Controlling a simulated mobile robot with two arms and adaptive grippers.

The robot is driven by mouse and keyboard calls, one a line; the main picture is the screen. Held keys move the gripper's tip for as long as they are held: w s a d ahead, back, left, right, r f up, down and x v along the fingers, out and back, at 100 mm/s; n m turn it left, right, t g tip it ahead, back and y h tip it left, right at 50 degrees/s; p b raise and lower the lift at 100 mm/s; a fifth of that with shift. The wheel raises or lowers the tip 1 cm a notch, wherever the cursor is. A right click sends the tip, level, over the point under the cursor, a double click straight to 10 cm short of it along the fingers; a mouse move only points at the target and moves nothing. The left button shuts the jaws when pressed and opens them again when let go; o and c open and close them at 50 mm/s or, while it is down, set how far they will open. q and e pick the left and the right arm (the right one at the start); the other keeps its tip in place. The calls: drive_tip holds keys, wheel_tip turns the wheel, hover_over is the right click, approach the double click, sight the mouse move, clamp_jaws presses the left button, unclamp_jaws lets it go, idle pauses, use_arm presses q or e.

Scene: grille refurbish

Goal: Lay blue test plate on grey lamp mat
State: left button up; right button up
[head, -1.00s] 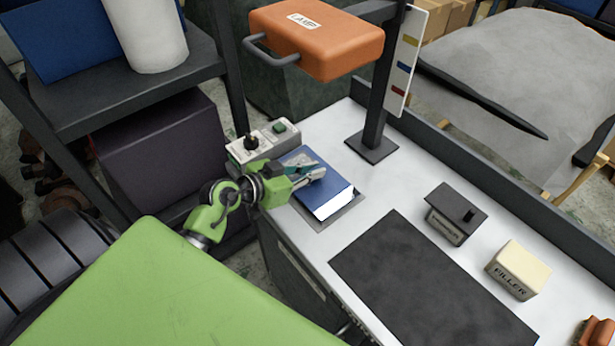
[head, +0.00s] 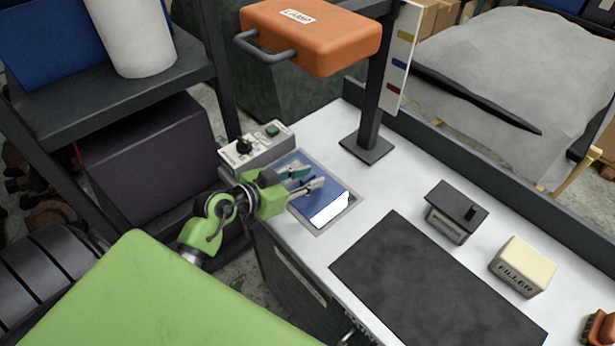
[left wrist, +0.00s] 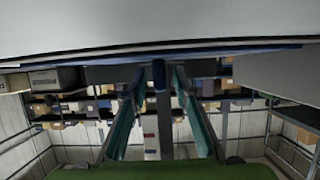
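The blue test plate (head: 318,194) has a bright white patch at its near right end. It lies flat on the grey lamp mat (head: 341,219), whose border shows around it. My left gripper (head: 306,178) is over the plate's left part, with its two fingers apart and hiding some of the plate. In the left wrist view the fingers (left wrist: 158,95) are also spread with nothing between them. A thin blue edge, likely the plate's, runs above them there. My right gripper is not in view.
The orange lamp (head: 312,38) hangs above on a dark post (head: 373,115). A switch box (head: 256,147) stands just behind the mat. A dark mat (head: 435,280), a dark-lidded block (head: 453,212) and a filler block (head: 522,266) are to the right.

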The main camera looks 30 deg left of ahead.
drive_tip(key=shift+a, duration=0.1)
use_arm(q)
drive_tip(key=shift+s+a+r, duration=0.1)
drive_tip(key=shift+s+r, duration=0.05)
drive_tip(key=v, duration=1)
drive_tip(key=shift+s+a, duration=0.1)
drive_tip(key=shift+s, duration=0.25)
drive_tip(key=shift+s+a+r, duration=0.15)
drive_tip(key=shift+s+r, duration=0.1)
drive_tip(key=shift+s, duration=0.15)
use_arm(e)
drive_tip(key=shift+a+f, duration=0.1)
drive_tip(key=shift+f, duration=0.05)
